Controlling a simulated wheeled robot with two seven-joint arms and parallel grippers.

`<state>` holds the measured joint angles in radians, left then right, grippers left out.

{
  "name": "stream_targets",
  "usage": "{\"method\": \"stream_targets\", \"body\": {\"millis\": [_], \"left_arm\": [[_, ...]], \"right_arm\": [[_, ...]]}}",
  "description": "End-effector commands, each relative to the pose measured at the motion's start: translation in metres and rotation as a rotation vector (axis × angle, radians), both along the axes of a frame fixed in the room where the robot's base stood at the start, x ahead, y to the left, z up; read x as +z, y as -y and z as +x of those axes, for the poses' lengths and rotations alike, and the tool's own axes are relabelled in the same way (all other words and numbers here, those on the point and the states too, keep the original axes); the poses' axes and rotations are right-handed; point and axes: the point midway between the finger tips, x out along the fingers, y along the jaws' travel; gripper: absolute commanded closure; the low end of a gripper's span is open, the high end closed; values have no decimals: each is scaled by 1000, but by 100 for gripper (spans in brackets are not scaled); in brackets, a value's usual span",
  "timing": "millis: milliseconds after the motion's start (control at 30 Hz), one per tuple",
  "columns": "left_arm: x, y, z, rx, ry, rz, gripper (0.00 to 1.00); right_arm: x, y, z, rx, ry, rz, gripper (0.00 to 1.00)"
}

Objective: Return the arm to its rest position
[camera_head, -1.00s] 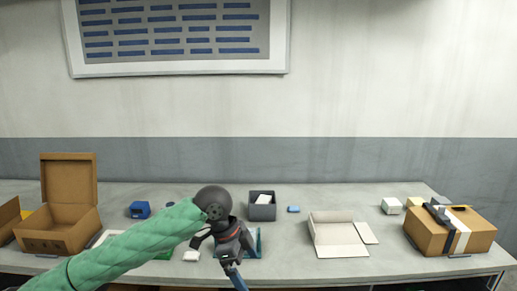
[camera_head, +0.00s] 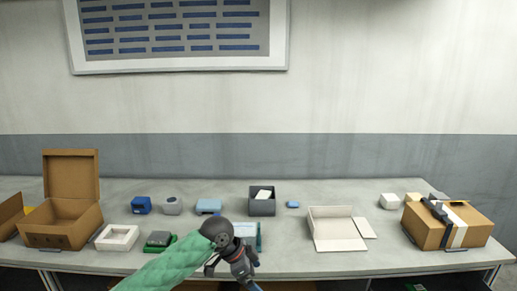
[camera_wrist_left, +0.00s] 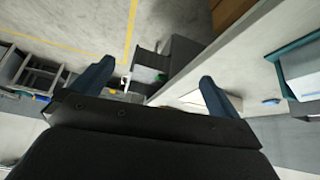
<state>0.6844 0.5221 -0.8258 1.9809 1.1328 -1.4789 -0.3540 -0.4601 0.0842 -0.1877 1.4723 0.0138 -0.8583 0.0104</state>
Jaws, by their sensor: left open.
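My left arm, in a green sleeve, comes in from the lower left of the head view. Its gripper (camera_head: 247,284) hangs near the bottom edge, in front of the table's front edge, and its tips are partly cut off. In the left wrist view the two dark blue fingers (camera_wrist_left: 157,76) stand wide apart with nothing between them. The floor with yellow lines, a grey bin-like shape and the table edge show beyond them. My right gripper is in neither view.
The teal-edged tray (camera_head: 259,238) lies close behind my left wrist.

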Motion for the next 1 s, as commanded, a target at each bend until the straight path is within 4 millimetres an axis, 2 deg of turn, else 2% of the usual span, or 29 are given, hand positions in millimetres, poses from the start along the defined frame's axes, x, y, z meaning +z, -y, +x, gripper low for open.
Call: {"method": "stream_targets", "body": {"millis": [33, 300, 567, 767, 867, 1000], "left_arm": [[-19, 2, 3, 42, -13, -18, 0], [-112, -4, 20, 279, -51, -78, 0], [-216, -24, 12, 507, -95, -91, 0], [-303, -47, -15, 676, -134, -72, 0], [-348, -61, -37, 755, -153, -51, 0], [-412, -82, -76, 862, -180, -9, 0]], "right_arm": [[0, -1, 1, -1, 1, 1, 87], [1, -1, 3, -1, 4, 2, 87], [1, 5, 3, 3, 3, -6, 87], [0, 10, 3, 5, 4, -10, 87], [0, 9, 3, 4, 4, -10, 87], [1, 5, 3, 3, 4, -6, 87]]}}
